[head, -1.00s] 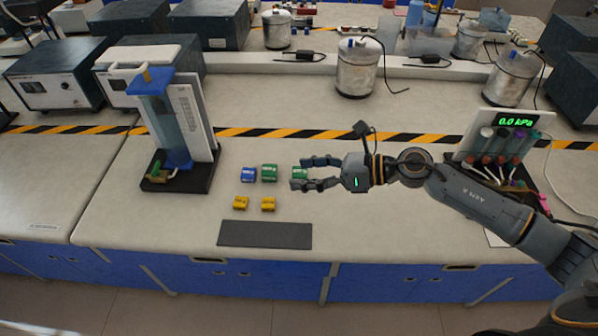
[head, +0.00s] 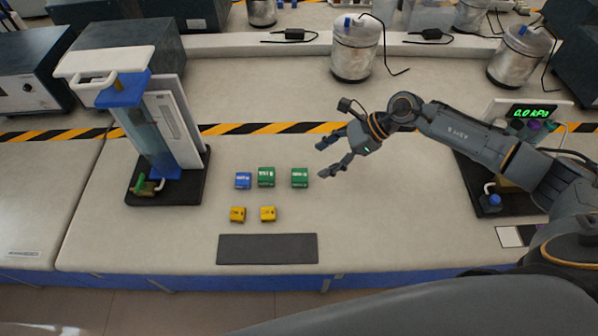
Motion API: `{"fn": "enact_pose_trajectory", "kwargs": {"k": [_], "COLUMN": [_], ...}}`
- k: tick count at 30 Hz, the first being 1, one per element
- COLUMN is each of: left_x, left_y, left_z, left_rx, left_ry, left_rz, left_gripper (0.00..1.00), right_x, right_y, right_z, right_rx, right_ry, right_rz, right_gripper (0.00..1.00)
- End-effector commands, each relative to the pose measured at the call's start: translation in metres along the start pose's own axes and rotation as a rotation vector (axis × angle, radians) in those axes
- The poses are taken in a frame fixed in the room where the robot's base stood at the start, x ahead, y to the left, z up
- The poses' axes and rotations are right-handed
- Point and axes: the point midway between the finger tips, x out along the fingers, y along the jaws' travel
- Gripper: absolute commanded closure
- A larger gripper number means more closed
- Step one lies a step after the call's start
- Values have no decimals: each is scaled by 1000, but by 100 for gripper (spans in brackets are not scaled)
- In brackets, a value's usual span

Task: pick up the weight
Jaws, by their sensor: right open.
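Several small block-shaped weights sit on the pale bench: a blue weight (head: 243,181), a green weight (head: 266,177) beside it, and another green weight (head: 300,178) to the right. Two yellow weights, one on the left (head: 238,215) and one on the right (head: 268,214), stand in front of them. I cannot tell which one the task means. My right gripper (head: 324,161) is open and empty, just right of and behind the right green weight, apart from it. My left gripper is not in view.
A dark grey mat (head: 268,249) lies in front of the weights. A column apparatus on a black base (head: 186,192) stands at the left. A pressure display (head: 534,113) is at the right, partly behind my arm. Metal canisters (head: 355,52) stand behind the striped tape.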

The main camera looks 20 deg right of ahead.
Motion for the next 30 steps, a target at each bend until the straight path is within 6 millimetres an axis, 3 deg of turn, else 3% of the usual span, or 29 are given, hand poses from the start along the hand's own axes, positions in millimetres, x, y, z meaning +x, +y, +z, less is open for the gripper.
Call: {"fn": "enact_pose_trajectory", "kwargs": {"k": [3, 6, 11, 16, 21, 30], "left_x": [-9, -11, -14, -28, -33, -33], "left_y": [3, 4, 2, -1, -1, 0], "left_z": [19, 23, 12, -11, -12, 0], "left_rx": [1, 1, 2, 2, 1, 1], "left_ry": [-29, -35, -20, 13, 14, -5], "left_rz": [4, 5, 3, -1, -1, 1], "left_gripper": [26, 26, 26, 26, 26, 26], "right_x": [22, 34, 44, 66, 89, 94], "right_y": [0, 0, 1, 5, 4, 4], "right_z": [3, 2, 1, 0, -3, -5], "right_rx": [1, 1, 1, 3, 2, 0], "right_ry": [-3, -2, -2, -2, -2, -1], "right_rz": [2, 0, 0, 3, 0, -1], "right_gripper": [32, 32, 32, 32, 32, 32]}}
